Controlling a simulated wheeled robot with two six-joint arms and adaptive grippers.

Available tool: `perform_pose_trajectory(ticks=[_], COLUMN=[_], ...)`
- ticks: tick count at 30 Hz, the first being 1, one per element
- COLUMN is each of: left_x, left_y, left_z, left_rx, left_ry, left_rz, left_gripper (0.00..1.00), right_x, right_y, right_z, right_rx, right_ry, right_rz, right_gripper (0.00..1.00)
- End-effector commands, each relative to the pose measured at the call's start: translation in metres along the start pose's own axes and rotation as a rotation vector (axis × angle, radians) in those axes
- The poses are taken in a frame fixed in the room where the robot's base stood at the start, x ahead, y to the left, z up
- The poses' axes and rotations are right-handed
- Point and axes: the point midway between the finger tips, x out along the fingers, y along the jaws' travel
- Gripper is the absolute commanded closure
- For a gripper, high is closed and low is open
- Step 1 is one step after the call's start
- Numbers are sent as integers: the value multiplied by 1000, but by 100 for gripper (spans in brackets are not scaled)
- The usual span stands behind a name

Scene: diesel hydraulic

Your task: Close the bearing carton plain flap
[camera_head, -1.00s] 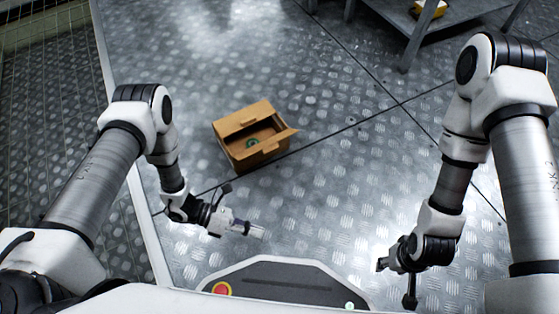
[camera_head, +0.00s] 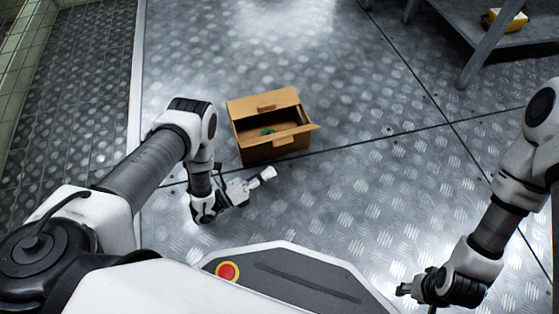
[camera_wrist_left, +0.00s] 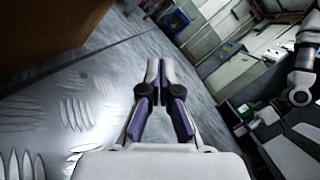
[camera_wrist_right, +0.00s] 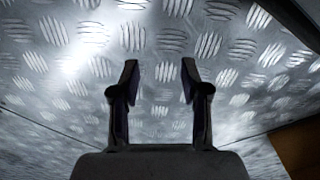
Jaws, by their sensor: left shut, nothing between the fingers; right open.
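The bearing carton (camera_head: 272,150), a brown cardboard box, stands on the metal floor in the head view. A small green item (camera_head: 268,132) shows inside. I cannot tell which flap is the plain one. My left gripper (camera_head: 268,174) is shut and empty, just in front of the carton's lower front; its closed fingers show in the left wrist view (camera_wrist_left: 160,75). My right gripper (camera_head: 402,290) is open and empty, well right of the carton; its spread fingers show in the right wrist view (camera_wrist_right: 160,80).
A metal table (camera_head: 470,50) with a yellow object (camera_head: 505,20) on it stands at the upper right. My base with a red button is at the bottom. The tread-plate floor right of the carton is clear.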

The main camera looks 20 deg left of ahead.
Motion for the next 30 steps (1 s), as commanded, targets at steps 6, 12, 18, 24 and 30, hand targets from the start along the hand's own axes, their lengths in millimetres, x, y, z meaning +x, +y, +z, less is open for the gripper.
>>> perform_pose_trajectory(ticks=[6,12,18,24,30], left_x=[49,56,59,58,61], left_y=[2,2,-1,-1,0], left_z=[-4,30,39,39,41], left_rx=[2,1,-1,-1,-11], left_ry=[1,-1,1,1,1], left_rz=[-4,1,-1,-1,2], left_gripper=[100,100,100,100,100], right_x=[28,40,42,41,40], right_y=[0,0,0,0,0], right_z=[-7,-11,-13,-13,-12], right_rx=[-9,-16,-19,-19,-19], right_ry=[21,35,39,39,38], right_rz=[3,4,5,5,5], right_gripper=[54,54,54,54,54])
